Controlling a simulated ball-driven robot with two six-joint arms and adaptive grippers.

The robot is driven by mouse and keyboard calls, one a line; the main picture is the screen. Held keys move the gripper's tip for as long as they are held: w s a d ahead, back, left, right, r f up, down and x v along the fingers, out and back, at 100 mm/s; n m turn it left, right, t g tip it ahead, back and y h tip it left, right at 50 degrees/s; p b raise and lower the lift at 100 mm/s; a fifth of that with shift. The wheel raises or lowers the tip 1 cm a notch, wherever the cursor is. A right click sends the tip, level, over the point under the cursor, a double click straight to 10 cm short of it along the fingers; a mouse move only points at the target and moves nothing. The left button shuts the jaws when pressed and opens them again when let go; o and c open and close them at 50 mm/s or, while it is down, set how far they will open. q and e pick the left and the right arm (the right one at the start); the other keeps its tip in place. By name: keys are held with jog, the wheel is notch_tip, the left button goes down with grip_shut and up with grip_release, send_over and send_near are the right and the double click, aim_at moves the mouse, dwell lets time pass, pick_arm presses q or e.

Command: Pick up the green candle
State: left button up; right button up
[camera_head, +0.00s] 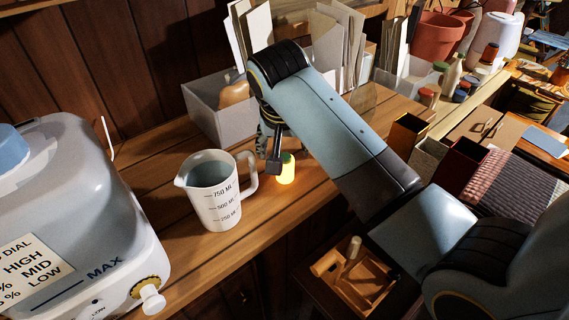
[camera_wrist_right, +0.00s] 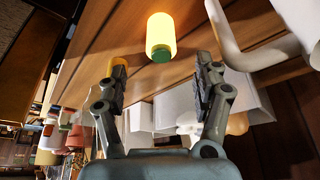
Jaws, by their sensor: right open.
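The candle (camera_head: 286,170) stands upright on the wooden surface, with a glowing yellow body and a green top, just right of the measuring jug. In the right wrist view the candle (camera_wrist_right: 161,34) lies ahead of the fingers, centred between them, with its green end toward me. My right gripper (camera_wrist_right: 161,66) is open and empty, one finger to each side of the candle's line. In the head view my right gripper (camera_head: 275,163) is beside the candle's upper part, and my arm hides part of it. I cannot tell whether a finger touches the candle. My left gripper is not in view.
A white measuring jug (camera_head: 212,200) stands close left of the candle, its handle toward it. A grey bin (camera_head: 213,110) is behind. A large white appliance (camera_head: 70,220) fills the left. A wooden tray (camera_head: 362,285) sits lower, in front. The wood before the candle is clear.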

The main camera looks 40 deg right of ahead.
aim_at(285, 156)
jog(key=shift+w+d+f, duration=0.2)
jog(key=shift+f, duration=0.4)
jog(key=x, duration=0.2)
jog(key=p+x, duration=0.1)
jog(key=x, duration=0.2)
jog(key=shift+w+r, duration=0.15)
jog(key=shift+w, duration=0.1)
jog(key=shift+w+d+f, duration=0.2)
jog(key=shift+f, duration=0.25)
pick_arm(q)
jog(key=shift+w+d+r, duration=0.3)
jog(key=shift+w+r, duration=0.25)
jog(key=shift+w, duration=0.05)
pick_arm(e)
jog(key=shift+s, duration=0.1)
jog(key=c, duration=0.5)
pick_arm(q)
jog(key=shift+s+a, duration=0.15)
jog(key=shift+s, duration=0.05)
pick_arm(e)
jog(key=c, duration=0.8)
jog(key=shift+r, duration=0.1)
